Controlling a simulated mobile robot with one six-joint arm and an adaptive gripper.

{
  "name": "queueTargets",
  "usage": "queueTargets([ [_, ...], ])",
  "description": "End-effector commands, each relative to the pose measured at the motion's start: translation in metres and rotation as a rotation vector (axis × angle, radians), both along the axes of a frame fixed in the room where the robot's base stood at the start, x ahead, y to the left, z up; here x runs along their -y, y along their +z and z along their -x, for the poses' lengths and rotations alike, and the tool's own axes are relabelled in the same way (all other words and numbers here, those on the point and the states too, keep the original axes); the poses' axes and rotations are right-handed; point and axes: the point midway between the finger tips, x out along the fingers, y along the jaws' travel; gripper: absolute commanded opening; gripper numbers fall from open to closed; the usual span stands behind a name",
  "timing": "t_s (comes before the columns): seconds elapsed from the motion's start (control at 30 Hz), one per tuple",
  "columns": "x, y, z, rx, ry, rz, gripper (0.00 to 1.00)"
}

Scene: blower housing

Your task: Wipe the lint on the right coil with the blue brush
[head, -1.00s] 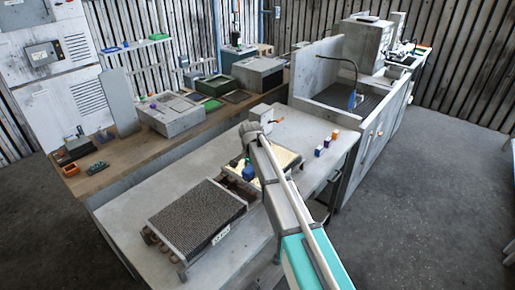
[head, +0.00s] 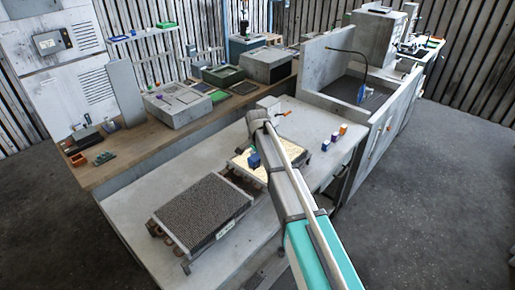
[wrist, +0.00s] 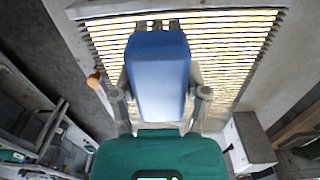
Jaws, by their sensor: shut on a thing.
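The right coil (head: 240,164) is a pale yellow finned panel on the grey bench, partly hidden behind my arm in the head view. Its bright fins (wrist: 230,50) fill the top of the wrist view. My gripper (wrist: 160,92) is shut on the blue brush (wrist: 158,75), with one finger at each side of it. In the head view the blue brush (head: 254,160) is over the right coil. I cannot tell whether it touches the fins. I cannot make out the lint.
A dark grey finned coil (head: 203,208) lies to the left on the same bench (head: 140,200). Small purple and orange blocks (head: 335,138) stand on the right. A white box (head: 268,104) is behind the right coil. A sink (head: 365,90) lies beyond.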

Motion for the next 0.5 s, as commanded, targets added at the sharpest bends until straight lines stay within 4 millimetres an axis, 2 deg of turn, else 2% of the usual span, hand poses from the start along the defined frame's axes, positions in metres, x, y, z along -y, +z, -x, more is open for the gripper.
queueTargets([
  [0.03,0.000,0.011,0.001,0.000,0.002,0.000,0.21],
  [0.2,-0.001,0.032,0.003,0.000,0.009,0.000,0.21],
  [0.5,-0.002,0.052,0.006,0.001,0.019,-0.001,0.21],
])
